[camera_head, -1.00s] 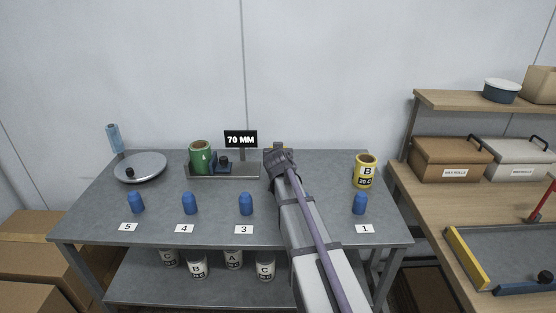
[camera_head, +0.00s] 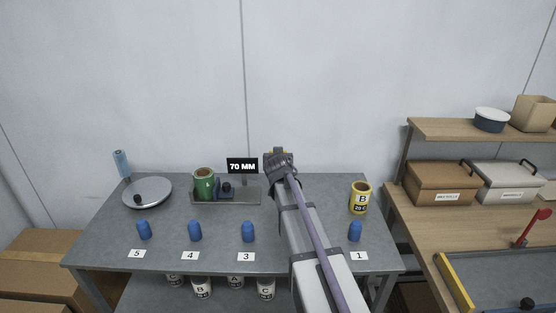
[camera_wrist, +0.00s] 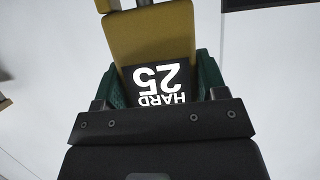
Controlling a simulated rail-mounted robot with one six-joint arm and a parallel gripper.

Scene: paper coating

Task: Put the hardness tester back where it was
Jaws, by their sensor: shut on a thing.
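The hardness tester (camera_wrist: 150,42) fills the middle of the wrist view. It has a yellow-olive body and a black display reading "HARD 25", upside down in that view. My gripper (camera_wrist: 163,88) is shut on it, with green pads along both sides of the body. In the head view my gripper (camera_head: 279,158) is near the back edge of the grey table (camera_head: 105,237), right of the "70 MM" sign.
Blue bottles (camera_head: 248,232) stand behind number cards 5, 4, 3 and 1; my arm covers the gap between 3 and 1. A yellow can B (camera_head: 360,198) stands at right.

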